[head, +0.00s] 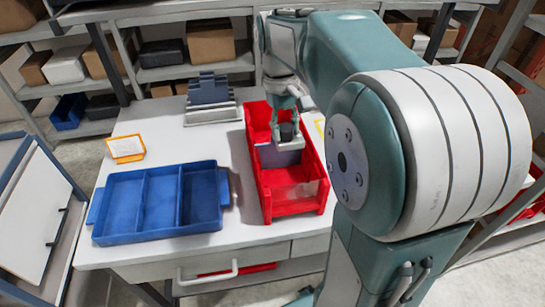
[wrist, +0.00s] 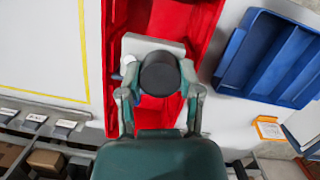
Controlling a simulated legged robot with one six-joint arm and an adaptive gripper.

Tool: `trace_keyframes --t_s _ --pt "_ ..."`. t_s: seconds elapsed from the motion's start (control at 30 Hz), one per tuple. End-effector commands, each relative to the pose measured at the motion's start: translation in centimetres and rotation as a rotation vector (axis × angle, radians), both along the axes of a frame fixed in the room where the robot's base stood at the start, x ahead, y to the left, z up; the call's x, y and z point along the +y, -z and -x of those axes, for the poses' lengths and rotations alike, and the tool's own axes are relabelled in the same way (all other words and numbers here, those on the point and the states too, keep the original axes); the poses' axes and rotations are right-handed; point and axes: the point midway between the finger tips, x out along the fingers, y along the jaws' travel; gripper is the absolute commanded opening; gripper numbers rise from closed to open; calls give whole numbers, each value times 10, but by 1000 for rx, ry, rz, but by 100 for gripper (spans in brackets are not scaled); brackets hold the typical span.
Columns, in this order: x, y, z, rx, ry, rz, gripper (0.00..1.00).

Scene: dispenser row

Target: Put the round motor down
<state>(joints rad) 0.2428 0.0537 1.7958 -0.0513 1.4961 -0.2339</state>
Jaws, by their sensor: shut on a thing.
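The round motor, a dark cylinder (head: 288,131), is between the fingers of my gripper (head: 290,142) in the head view. The motor also shows in the wrist view (wrist: 160,74), with my gripper's fingers (wrist: 161,88) closed on its two sides. A pale grey plate-like piece (wrist: 150,44) shows beside the motor; I cannot tell if it belongs to it. My gripper points down over the red bin (head: 267,201), which also shows in the wrist view (wrist: 188,18). The motor's underside is hidden, so I cannot tell whether it touches the bin.
A blue tray with compartments (head: 97,212) lies left of the red bin on the white table (head: 236,236). A grey stepped rack (head: 212,113) stands behind, and an orange-framed card (head: 126,148) stands at the left. Shelves with boxes line the back. Bare table shows around the tray.

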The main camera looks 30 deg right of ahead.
Motion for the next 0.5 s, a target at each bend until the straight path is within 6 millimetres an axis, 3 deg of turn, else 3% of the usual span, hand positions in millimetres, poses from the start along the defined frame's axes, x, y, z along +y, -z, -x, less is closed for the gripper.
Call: trace_keyframes --t_s 0.1,0.5 --pt "0 3 0 1 0 0 0" --pt "0 62 0 3 0 -1 0"
